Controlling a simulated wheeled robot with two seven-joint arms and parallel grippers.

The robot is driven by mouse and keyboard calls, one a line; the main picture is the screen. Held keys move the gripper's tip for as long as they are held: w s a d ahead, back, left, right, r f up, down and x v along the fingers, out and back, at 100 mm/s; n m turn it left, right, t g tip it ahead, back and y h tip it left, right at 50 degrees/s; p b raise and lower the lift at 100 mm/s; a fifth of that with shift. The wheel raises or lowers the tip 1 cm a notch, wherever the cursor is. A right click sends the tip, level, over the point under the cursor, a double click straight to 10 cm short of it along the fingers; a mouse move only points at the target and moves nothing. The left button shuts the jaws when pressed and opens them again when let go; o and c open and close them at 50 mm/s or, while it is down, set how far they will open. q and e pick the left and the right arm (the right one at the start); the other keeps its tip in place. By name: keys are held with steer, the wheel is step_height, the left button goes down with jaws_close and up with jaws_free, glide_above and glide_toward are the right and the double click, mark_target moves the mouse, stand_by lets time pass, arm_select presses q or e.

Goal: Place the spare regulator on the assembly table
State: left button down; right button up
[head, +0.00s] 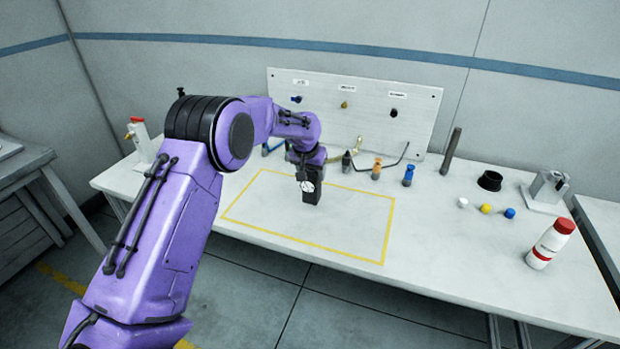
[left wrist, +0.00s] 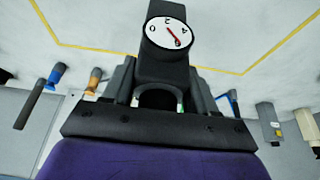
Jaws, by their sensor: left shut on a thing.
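The spare regulator, a black block with a round white dial, is in my left gripper (head: 305,176). In the head view the regulator (head: 312,194) is upright over the yellow-outlined area of the white assembly table (head: 260,203). I cannot tell whether its base touches the table top. In the left wrist view the regulator (left wrist: 165,65) sits between the two dark fingers of the left gripper (left wrist: 163,95), its dial with a red needle facing the camera. The fingers are shut on it. My right gripper is in neither view.
A panel (head: 365,125) with labelled ports stands at the back. Before it are an orange fitting (head: 376,169) and a blue fitting (head: 409,175). At right are a black ring (head: 490,181), small coloured caps and a red-capped bottle (head: 550,244). The yellow-outlined area is otherwise clear.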

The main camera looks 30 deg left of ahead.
arm_select(q)
steer(key=shift+w+a+f, duration=0.45)
steer(key=shift+w+f, duration=0.05)
steer(key=shift+f, duration=0.2)
steer(key=f, duration=0.1)
steer(key=f+p, duration=0.2)
steer(key=shift+w+a+f, duration=0.2)
steer(key=shift+a+f, duration=0.05)
steer(key=shift+f, duration=0.15)
steer(key=shift+s+d, duration=0.1)
steer(key=shift+c, duration=1.6)
jaws_free()
steer(key=shift+f, duration=0.1)
steer(key=b+v, duration=0.2)
steer(key=v, duration=1)
steer(key=shift+s, duration=0.1)
